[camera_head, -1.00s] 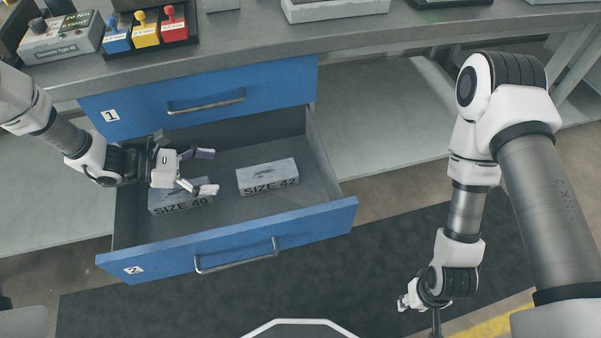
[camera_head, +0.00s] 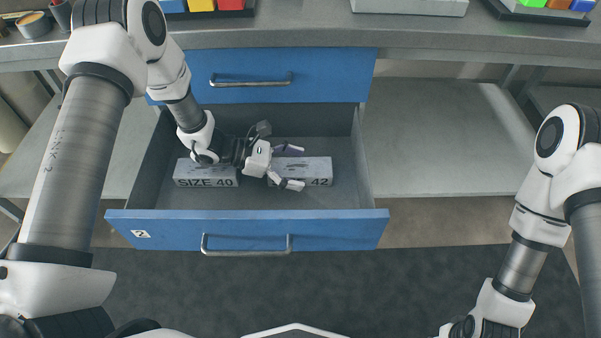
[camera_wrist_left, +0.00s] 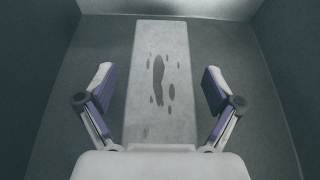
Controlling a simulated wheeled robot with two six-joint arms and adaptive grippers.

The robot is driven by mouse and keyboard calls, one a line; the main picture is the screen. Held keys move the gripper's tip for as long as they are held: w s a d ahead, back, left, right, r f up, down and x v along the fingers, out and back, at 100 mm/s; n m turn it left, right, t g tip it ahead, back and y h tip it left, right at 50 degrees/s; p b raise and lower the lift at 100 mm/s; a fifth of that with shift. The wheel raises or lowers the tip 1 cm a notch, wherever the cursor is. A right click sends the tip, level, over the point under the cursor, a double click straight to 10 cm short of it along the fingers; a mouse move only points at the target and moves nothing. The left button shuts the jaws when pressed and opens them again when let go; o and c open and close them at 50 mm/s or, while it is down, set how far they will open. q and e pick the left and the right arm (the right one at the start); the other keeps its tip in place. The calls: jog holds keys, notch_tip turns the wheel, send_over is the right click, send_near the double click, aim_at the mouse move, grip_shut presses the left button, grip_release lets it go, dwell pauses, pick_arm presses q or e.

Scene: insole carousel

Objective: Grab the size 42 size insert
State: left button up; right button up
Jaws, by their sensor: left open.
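The size 42 insert is a grey block (camera_head: 318,172) with "42" on its front, inside the open drawer on the right. My left gripper (camera_head: 290,167) is open, with its fingers at the block's left part and hiding some of its label. In the left wrist view the block (camera_wrist_left: 160,75), with dark footprint marks on top, lies between the two spread fingers (camera_wrist_left: 160,100), with a gap on each side. A second grey block marked "SIZE 40" (camera_head: 206,174) lies to the left in the same drawer. My right gripper is out of view; only part of its arm shows at right.
The open lower drawer (camera_head: 250,228), marked 2, has walls around the blocks. A closed blue drawer (camera_head: 330,78) is above it, under the grey worktop (camera_head: 300,35). The drawer floor right of the block is free.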

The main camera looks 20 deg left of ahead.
pick_arm(q)
jog(key=shift+r, duration=0.1)
grip_shut()
